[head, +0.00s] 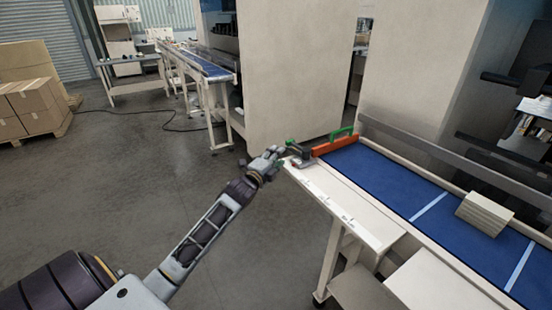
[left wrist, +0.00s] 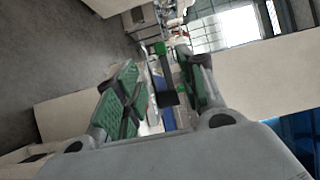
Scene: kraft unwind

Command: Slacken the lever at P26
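A small dark clamp lever (head: 298,152) with a green tip sits at the far left corner of the conveyor's pale side rail, beside an orange stop bar (head: 336,145) with a green handle. My left gripper (head: 270,160) is just left of the clamp, at about its height. In the left wrist view my left gripper (left wrist: 163,95) is open, its green-padded fingers apart. A dark block (left wrist: 168,99) shows between the fingers, with a green part (left wrist: 160,48) beyond it; contact cannot be told. No P26 marking is readable. My right gripper is not in view.
A tall beige cabinet (head: 295,75) stands behind. Cartons (head: 30,105) are on a pallet at left. Open floor lies left of the conveyor.

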